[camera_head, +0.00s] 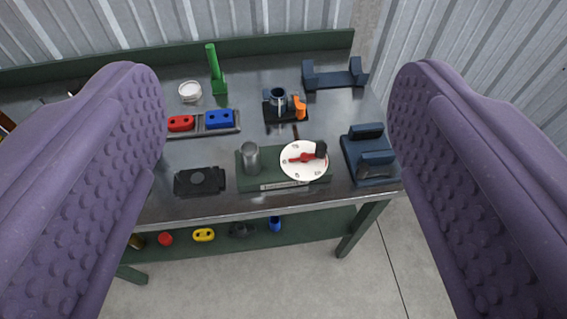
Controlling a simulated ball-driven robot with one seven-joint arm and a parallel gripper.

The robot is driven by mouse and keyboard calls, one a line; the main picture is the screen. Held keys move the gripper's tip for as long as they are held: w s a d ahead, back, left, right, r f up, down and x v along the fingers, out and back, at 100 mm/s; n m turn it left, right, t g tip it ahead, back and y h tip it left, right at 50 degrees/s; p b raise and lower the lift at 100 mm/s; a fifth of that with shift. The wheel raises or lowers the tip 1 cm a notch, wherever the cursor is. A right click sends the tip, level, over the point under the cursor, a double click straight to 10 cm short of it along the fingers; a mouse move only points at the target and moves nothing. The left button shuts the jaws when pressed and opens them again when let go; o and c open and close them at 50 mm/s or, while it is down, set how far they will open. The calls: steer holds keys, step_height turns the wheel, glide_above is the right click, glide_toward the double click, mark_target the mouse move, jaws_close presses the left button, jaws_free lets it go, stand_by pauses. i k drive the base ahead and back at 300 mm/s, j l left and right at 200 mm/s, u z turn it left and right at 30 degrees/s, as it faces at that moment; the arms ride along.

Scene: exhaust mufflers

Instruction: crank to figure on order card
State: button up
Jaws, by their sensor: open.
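A round white dial (304,161) with marks around its rim and a red pointer (301,158) sits on a green base near the bench's front edge. A dark knob (321,149), perhaps the crank handle, stands at the dial's upper right. A grey metal cylinder (250,158) stands on the same base to the left. A pale label strip (286,185) runs along the base's front; its text is too small to read. I cannot make out an order card. My gripper (275,160) is open, its two purple studded fingers wide apart, above and short of the bench, touching nothing.
Around the dial on the metal bench (215,206) are a black plate (200,181), a blue cradle (369,158), a clamp with an orange lever (299,106), a tray with red and blue blocks (220,119), a white bowl (189,91) and a green post (215,68). A lower shelf holds small parts.

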mark_target(321, 147)
steer(key=i+u, duration=0.1)
steer(key=i, duration=0.35)
steer(key=i+l+u, duration=0.1)
steer(key=i, duration=0.4)
